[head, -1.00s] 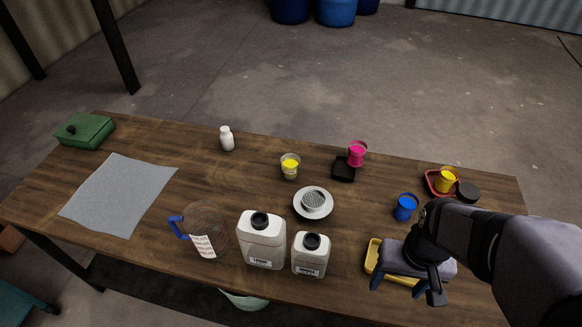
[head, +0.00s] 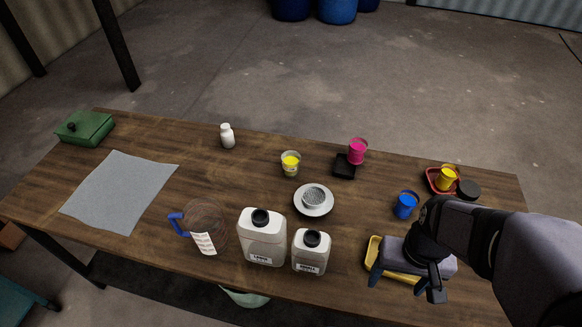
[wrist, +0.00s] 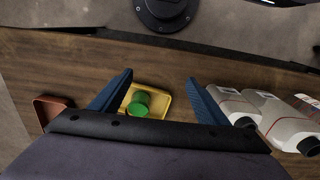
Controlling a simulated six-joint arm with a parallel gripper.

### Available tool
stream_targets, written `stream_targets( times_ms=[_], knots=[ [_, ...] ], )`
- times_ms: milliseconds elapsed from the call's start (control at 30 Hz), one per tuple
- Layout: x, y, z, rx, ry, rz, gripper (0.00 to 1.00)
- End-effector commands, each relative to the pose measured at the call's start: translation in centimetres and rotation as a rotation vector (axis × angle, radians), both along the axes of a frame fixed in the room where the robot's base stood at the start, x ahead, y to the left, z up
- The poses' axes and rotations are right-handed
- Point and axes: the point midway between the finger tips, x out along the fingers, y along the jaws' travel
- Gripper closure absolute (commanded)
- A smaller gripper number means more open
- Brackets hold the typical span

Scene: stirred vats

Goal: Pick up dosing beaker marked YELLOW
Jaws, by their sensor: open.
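A clear beaker with yellow contents (head: 290,163) stands upright near the table's middle back. It bears a pale label too small to read. A second, yellow cup (head: 447,177) stands in a red tray at the right; I cannot read any mark on it. My gripper (head: 405,284) is open and empty at the table's front right, well away from both. In the wrist view, my gripper (wrist: 160,82) points down, with a yellow tray (wrist: 156,92) and a green-topped item (wrist: 139,103) between its fingers. Neither yellow vessel shows clearly there.
A blue cup (head: 405,205), a magenta cup (head: 358,150) by a black block (head: 344,168), and a white dish (head: 313,212) stand nearby. White jugs (head: 262,245) and a clear pitcher (head: 204,225) line the front. A grey mat (head: 120,190) lies left.

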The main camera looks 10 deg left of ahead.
Motion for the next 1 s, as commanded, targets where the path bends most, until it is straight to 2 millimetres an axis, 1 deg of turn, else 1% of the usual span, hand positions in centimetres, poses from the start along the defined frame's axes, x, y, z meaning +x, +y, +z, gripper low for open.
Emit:
stream_targets(
  times_ms=[167, 367, 500, 533, 567, 767, 867, 967, 1000],
  knots=[
    [0.1, 0.0, 0.7, 0.000, -0.003, 0.000, 0.31],
    [0.2, 0.0, 3.3, 0.000, -0.006, 0.000, 0.31],
    [0.1, 0.0, 5.4, 0.000, -0.007, 0.000, 0.31],
    [0.7, 0.6, 4.6, 0.020, -0.007, -0.034, 0.31],
    [1.2, 1.0, 4.3, 0.037, -0.010, -0.062, 0.31],
    [4.8, 4.4, 3.5, 0.160, -0.030, -0.275, 0.31],
    [7.3, 6.5, 3.0, 0.244, -0.033, -0.414, 0.31],
    [10.4, 9.2, 2.6, 0.351, -0.024, -0.583, 0.31],
    [11.9, 10.5, 2.4, 0.402, -0.015, -0.663, 0.31]
  ],
)
